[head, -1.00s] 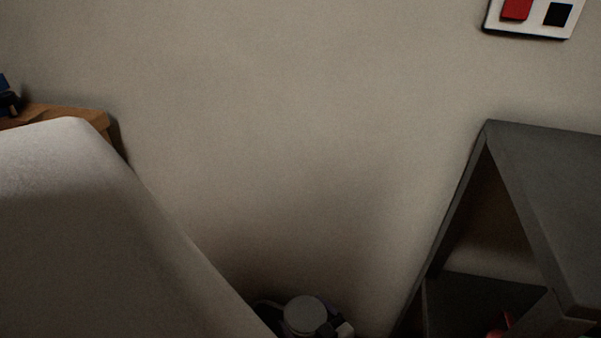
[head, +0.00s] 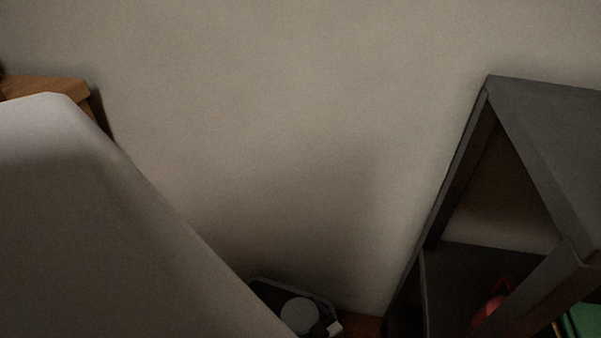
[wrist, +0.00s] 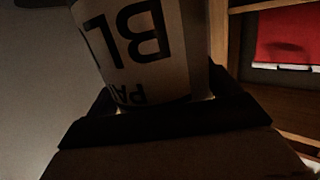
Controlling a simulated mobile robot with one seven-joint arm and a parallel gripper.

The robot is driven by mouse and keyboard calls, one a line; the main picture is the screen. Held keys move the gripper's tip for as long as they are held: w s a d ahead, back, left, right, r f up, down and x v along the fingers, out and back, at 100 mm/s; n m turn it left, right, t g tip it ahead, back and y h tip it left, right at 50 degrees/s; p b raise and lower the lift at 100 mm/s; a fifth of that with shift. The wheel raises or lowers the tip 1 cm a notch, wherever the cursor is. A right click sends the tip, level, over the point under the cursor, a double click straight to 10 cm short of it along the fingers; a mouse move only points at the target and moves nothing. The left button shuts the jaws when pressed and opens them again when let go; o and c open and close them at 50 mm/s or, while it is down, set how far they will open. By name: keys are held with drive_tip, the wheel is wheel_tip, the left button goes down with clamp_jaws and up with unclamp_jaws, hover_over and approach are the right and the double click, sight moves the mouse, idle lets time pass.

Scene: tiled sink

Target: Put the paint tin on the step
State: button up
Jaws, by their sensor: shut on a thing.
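The paint tin (wrist: 145,45) is pale with large dark lettering that reads upside down in the wrist view. It fills the upper middle of that view, and its far end is cut off by the top edge. My gripper (wrist: 158,98) is shut on it, with dark fingers on either side of the tin. In the head view, a grey disc with black parts (head: 300,316) shows low in the middle; I cannot tell whether it belongs to my arm. I cannot make out a step in either view.
A dark shelf unit (head: 545,125) stands at the right, with a red thing (head: 493,303) and a green thing (head: 585,320) inside. A wooden edge (head: 45,86) shows at the far left. In the wrist view, a wooden shelf (wrist: 270,5) and something red (wrist: 290,35) are at the right.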

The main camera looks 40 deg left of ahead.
drive_tip(key=shift+f, duration=0.15)
drive_tip(key=shift+f, duration=0.1)
drive_tip(key=o, duration=1.5)
drive_tip(key=shift+c, duration=0.2)
drive_tip(key=shift+d, duration=0.2)
drive_tip(key=p+v, duration=0.2)
drive_tip(key=v, duration=0.9)
drive_tip(key=shift+d, duration=0.3)
